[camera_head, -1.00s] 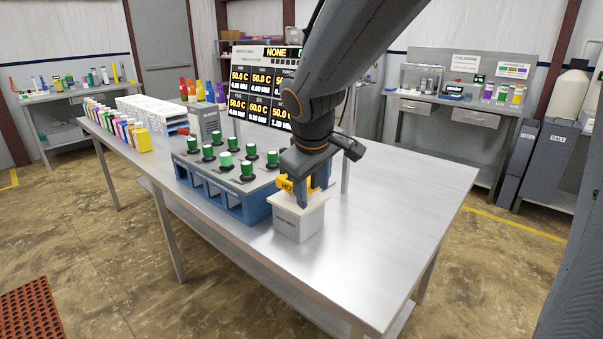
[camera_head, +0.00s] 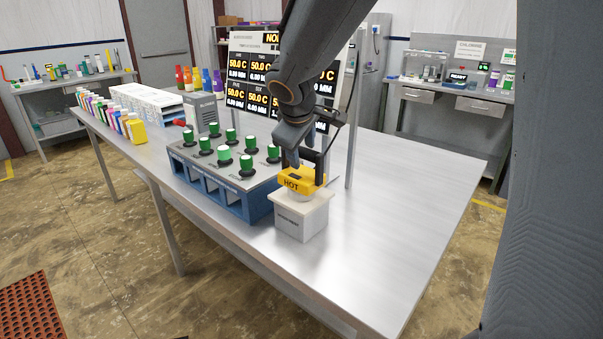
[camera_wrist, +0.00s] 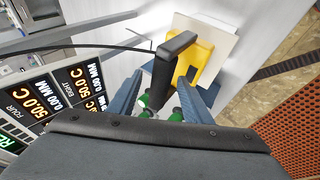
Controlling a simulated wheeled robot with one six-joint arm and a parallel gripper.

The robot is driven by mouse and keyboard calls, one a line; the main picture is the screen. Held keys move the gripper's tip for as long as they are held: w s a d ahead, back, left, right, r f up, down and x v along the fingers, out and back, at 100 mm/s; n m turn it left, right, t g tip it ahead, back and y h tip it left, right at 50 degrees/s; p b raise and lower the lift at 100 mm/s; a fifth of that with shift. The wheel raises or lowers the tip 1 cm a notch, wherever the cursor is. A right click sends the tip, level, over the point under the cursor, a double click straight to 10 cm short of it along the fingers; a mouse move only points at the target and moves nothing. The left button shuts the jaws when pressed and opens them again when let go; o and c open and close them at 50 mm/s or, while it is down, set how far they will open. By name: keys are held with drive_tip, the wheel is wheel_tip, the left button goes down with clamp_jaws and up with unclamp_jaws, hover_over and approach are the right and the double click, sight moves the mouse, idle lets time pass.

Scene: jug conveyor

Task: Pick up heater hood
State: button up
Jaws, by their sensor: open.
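The heater hood (camera_head: 296,181) is a yellow piece marked HOT with a black upright handle (camera_head: 322,163). It sits on top of a white box-shaped stand (camera_head: 301,217) near the table's front edge. My gripper (camera_head: 300,157) is just above and behind the hood, close to the handle, partly hidden by my arm. In the wrist view, the two blue-grey fingers of my gripper (camera_wrist: 163,78) are spread apart and hold nothing. The black handle (camera_wrist: 176,48) shows between and beyond the fingers, with the yellow hood (camera_wrist: 203,57) behind it. Contact cannot be told.
A blue-and-grey rack (camera_head: 215,177) with several green-capped knobs stands left of the white stand. A display panel (camera_head: 245,68) stands behind. Several coloured bottles (camera_head: 133,128) line the table's far left. The steel table (camera_head: 400,190) is clear to the right.

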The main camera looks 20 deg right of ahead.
drive_tip(key=shift+w+d+f, duration=0.1)
drive_tip(key=shift+w+f, duration=0.3)
drive_tip(key=shift+f, duration=0.2)
drive_tip(key=shift+c, duration=0.4)
clamp_jaws()
drive_tip(key=shift+r, duration=0.1)
idle(0.5)
